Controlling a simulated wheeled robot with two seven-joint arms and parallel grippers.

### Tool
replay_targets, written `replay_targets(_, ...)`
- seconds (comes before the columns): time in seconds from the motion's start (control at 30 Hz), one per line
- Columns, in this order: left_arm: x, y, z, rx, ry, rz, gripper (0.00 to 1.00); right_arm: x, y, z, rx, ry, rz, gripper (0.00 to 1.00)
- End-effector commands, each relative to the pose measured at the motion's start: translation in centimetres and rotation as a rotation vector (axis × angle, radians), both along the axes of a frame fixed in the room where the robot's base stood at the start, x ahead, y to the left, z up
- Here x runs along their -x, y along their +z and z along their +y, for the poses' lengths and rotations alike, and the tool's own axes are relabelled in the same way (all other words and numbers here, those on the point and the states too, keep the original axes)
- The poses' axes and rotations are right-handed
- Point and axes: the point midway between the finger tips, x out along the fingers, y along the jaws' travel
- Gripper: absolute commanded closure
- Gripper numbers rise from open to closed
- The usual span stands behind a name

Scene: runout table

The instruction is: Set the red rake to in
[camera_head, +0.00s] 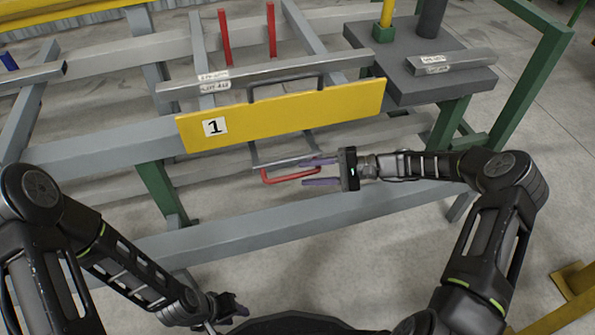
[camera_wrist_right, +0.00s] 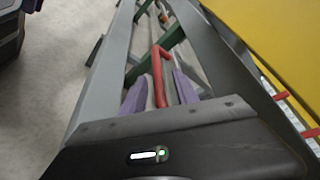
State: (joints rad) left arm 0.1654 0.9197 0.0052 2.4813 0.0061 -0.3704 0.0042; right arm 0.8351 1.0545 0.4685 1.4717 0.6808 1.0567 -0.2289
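The red rake handle (camera_head: 285,177) is a bent red bar below the yellow panel numbered 1. It also shows in the right wrist view (camera_wrist_right: 158,55). My right gripper (camera_head: 309,172) has its purple fingers apart around the right end of the bar. In the right wrist view (camera_wrist_right: 160,92) the bar runs in between the fingers, closer to the right one; I cannot tell whether it touches. My left gripper (camera_head: 232,305) is low in the head view, away from the table, and its fingers are too dark to read.
The yellow panel (camera_head: 290,116) with a dark handle stands above the rake handle. Two red upright posts (camera_head: 224,37) rise behind it. Grey steel bars (camera_head: 450,62) lie on a dark side table (camera_head: 400,82) at right. A grey rail (camera_head: 280,218) crosses below my right gripper.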

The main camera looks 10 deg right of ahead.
Motion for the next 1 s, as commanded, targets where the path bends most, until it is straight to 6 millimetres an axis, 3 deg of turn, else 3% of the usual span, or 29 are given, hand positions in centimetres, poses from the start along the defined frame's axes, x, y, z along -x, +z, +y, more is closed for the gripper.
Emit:
replay_targets(0.1,0.1,0.6,0.0,0.000,-0.001,0.002,0.64,0.4,0.5,-1.7,0.002,-0.002,0.000,0.64)
replay_targets(0.23,0.1,0.7,0.0,0.001,-0.001,0.004,0.64,0.7,0.6,-2.6,0.001,-0.001,0.000,0.64)
replay_targets(1.0,0.1,0.7,0.0,0.001,-0.001,0.003,0.64,0.7,0.6,-2.7,0.000,0.000,0.000,0.64)
